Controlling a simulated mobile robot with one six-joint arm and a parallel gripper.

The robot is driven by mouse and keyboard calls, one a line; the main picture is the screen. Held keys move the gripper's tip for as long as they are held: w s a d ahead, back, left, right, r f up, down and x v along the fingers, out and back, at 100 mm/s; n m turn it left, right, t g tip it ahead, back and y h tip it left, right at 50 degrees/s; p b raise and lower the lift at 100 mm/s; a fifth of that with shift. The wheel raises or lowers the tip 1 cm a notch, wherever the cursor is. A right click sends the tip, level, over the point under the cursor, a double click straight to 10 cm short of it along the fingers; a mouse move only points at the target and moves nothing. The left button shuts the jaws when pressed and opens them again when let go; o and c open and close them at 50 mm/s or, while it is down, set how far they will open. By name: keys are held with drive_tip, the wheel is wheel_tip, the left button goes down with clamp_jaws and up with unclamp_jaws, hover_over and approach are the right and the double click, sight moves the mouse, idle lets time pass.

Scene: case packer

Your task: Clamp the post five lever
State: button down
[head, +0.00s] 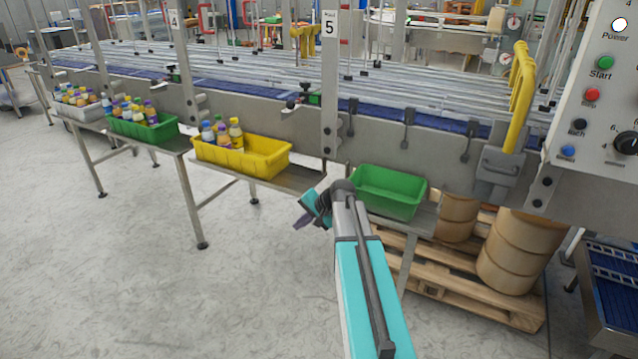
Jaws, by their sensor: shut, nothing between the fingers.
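The post five (330,95) is an upright grey metal post with a white "5" sign (330,27) near its top. Beside it on the left, at the conveyor edge, is a small dark lever-like fitting (304,89) with a green block; I cannot tell whether it is clamped. My teal and grey arm reaches up from the bottom, and my gripper (302,222) is at its end, below and left of the post's foot. It looks shut and empty, well apart from the fitting. Its fingertips show small.
A yellow bin (262,160) with bottles is left of my gripper; an empty green bin (372,205) is right of it, close to my arm. Dark hooks (407,125) hang along the conveyor side. Barrels (515,255) stand on a pallet at right. The left floor is clear.

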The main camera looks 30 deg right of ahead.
drive_tip(key=s+a+f+n+g, duration=0.3)
drive_tip(key=s+a+f, duration=0.6)
drive_tip(key=f, duration=0.3)
drive_tip(key=s+a+f+n+g, duration=0.25)
drive_tip(key=s+a+f, duration=0.6)
drive_tip(key=f, duration=0.45)
drive_tip(key=s+a+f+n+g+h, duration=0.1)
drive_tip(key=s+f, duration=0.3)
drive_tip(key=s, duration=0.5)
drive_tip(key=s+a+f+n+g+h, duration=0.1)
drive_tip(key=s+a+f+n+g, duration=0.1)
drive_tip(key=s, duration=0.8)
drive_tip(key=s+a+f+n+g+h, duration=0.1)
drive_tip(key=s+a+f+n+g, duration=0.1)
drive_tip(key=s+f, duration=0.4)
drive_tip(key=s+n+g, duration=0.1)
drive_tip(key=s+g, duration=0.1)
drive_tip(key=s, duration=0.2)
drive_tip(key=shift+f, duration=0.25)
drive_tip(key=shift+a+h, duration=0.15)
drive_tip(key=shift+h, duration=0.15)
